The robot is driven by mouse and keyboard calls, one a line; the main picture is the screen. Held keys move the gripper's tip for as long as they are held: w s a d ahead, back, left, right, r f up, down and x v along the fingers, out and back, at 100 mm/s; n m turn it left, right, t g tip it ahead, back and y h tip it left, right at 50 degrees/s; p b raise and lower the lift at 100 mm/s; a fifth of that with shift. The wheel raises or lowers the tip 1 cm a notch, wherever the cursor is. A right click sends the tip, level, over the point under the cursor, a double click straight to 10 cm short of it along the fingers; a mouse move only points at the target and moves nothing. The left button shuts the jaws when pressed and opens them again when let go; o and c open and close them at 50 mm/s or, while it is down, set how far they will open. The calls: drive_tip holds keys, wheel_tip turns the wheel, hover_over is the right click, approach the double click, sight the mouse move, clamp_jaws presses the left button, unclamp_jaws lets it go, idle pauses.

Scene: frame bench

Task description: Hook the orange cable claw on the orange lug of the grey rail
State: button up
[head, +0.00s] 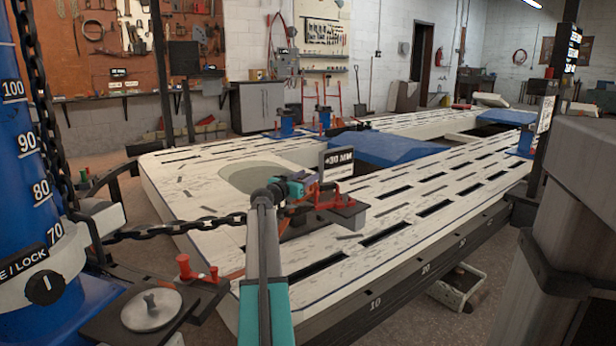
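My arm reaches up from the bottom middle of the head view and bends right at its top. My gripper (306,188) is at its end, over the white slotted bench (215,215). The fingers are small and overlap dark parts behind them, so I cannot tell whether they are open or hold anything. I cannot make out the orange claw, the orange lug or the grey rail with certainty. A bit of orange (236,275) shows left of my arm.
A blue column (30,190) with a height scale stands at left. A chain (165,230) runs from it toward the bench. Red pegs (185,267) stand at lower left. A blue panel (385,148) lies on the bench beyond the sign. A large grey body (575,210) blocks the right.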

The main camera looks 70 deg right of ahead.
drive_tip(key=p+v, duration=0.3)
drive_tip(key=v, duration=0.9)
drive_tip(key=shift+a, duration=0.25)
drive_tip(key=shift+r, duration=0.15)
idle(0.5)
